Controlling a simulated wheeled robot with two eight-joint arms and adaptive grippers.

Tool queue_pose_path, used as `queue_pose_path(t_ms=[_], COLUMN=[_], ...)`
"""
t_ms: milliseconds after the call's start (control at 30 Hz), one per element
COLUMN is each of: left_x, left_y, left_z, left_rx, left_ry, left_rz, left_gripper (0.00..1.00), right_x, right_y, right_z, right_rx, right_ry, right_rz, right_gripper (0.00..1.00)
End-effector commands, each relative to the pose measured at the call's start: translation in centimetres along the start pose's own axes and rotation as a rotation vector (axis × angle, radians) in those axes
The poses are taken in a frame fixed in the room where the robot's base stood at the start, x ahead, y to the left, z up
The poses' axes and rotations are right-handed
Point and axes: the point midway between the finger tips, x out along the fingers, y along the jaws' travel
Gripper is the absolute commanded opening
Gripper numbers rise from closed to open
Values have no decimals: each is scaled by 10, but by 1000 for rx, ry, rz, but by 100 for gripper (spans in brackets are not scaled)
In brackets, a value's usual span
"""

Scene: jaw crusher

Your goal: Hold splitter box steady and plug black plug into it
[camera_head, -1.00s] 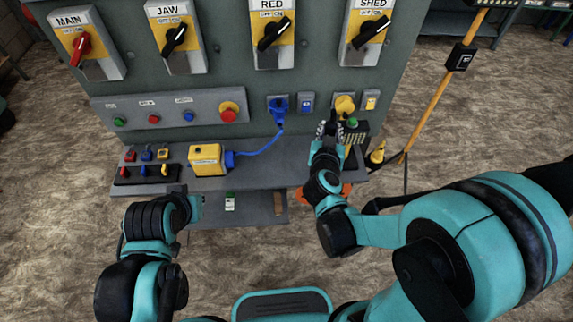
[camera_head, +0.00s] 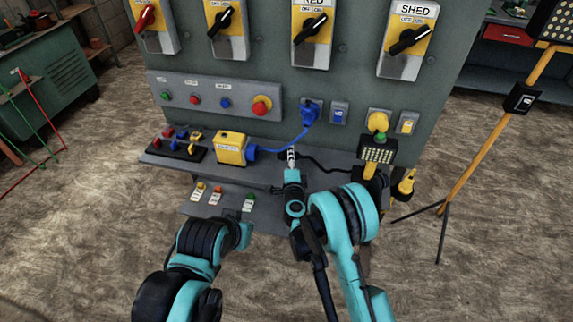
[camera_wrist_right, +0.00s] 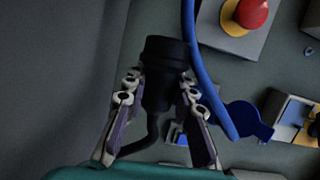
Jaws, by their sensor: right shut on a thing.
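The splitter box is a yellow block (camera_head: 231,148) on the grey shelf of the panel, with a blue connector on its right side. My right gripper (camera_head: 291,158) is just right of the box, over the shelf. In the right wrist view its fingers (camera_wrist_right: 160,100) are shut on the black plug (camera_wrist_right: 163,62), whose cable hangs below between the fingers. The plug is apart from the box in the head view. My left arm's wrist end (camera_head: 243,234) is in front of and below the shelf; its fingers cannot be made out.
A blue cable (camera_head: 283,147) runs from the box to the blue plug (camera_head: 310,116) in the panel, close beside my right gripper. A lamp (camera_head: 377,155) stands right of it. Small coloured connectors (camera_head: 180,147) lie left of the box. A yellow tripod stand (camera_head: 480,160) is at right.

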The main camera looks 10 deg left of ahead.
Motion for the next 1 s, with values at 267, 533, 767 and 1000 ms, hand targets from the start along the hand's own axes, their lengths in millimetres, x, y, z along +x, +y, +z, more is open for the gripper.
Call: queue_pose_path(t_ms=[267,533,767,1000], left_x=[4,4,4,4], left_y=[0,0,0,0], left_z=[3,3,3,3], left_rx=[0,0,0,0], left_ry=[0,0,0,0], left_rz=[0,0,0,0], left_gripper=[0,0,0,0], right_x=[4,4,6,11], right_y=[17,17,16,15], right_z=[18,18,27,47], right_rx=[56,56,56,56], right_ry=[-31,-33,-35,-36], right_rz=[-17,-16,-16,-16], right_gripper=[0,0,0,0])
